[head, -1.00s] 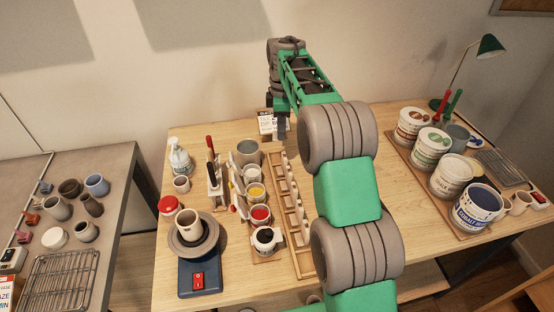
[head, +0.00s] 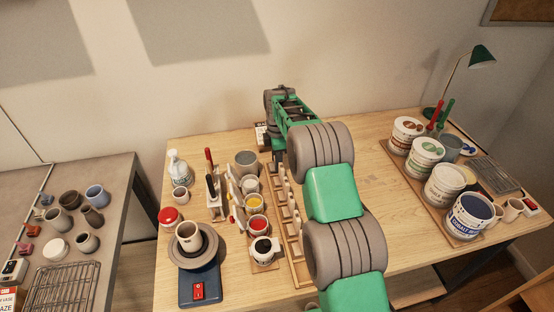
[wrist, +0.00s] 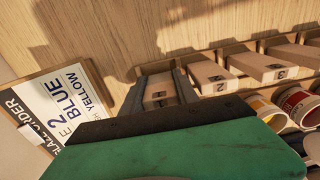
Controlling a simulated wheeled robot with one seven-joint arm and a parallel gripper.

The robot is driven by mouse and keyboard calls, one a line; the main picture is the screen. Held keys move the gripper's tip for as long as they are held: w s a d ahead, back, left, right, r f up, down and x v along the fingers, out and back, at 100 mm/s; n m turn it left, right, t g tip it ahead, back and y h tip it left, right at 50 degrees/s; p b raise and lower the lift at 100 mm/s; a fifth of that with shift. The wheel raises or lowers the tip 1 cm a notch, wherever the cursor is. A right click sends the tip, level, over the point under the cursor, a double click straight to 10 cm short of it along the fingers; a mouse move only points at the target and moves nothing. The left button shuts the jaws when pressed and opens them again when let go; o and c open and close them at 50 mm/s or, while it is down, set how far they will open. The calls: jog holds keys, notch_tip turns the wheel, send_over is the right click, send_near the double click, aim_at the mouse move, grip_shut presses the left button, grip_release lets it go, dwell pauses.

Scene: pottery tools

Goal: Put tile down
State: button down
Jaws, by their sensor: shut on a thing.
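In the wrist view, my gripper (wrist: 161,91) is shut on a small brown tile (wrist: 158,92) with a dark mark on its face, a finger on each side. The tile is at the left end of a row of similar tiles in a wooden rack (wrist: 205,88). I cannot tell whether it touches the rack or table. In the head view, my gripper (head: 277,157) is low at the far end of the rack (head: 296,268); the held tile is hidden there.
An order card (wrist: 55,107) stands close left of my gripper. Glaze cups (wrist: 300,103) stand beside the rack. In the head view, a pottery wheel (head: 194,251) stands at front left and large buckets (head: 443,185) at right. The table between rack and buckets is largely clear.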

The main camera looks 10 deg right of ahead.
jog(key=shift+f, duration=0.15)
jog(key=c, duration=1.2)
grip_release()
notch_tip(320, 180, up, 12)
jog(key=b, duration=0.3)
jog(key=shift+r, duration=0.2)
jog(key=s+r+m+t, duration=0.1)
jog(key=s+r+m, duration=0.45)
jog(key=s, duration=0.45)
jog(key=s+r+m+t, duration=0.2)
jog(key=s+r+m, duration=0.3)
jog(key=s, duration=0.5)
jog(key=s+f+m, duration=0.3)
jog(key=s, duration=0.3)
jog(key=s+f+m+t, duration=0.1)
jog(key=s+f+m, duration=0.3)
jog(key=s, duration=0.3)
jog(key=shift+s+a, duration=0.15)
jog(key=shift+a, duration=0.25)
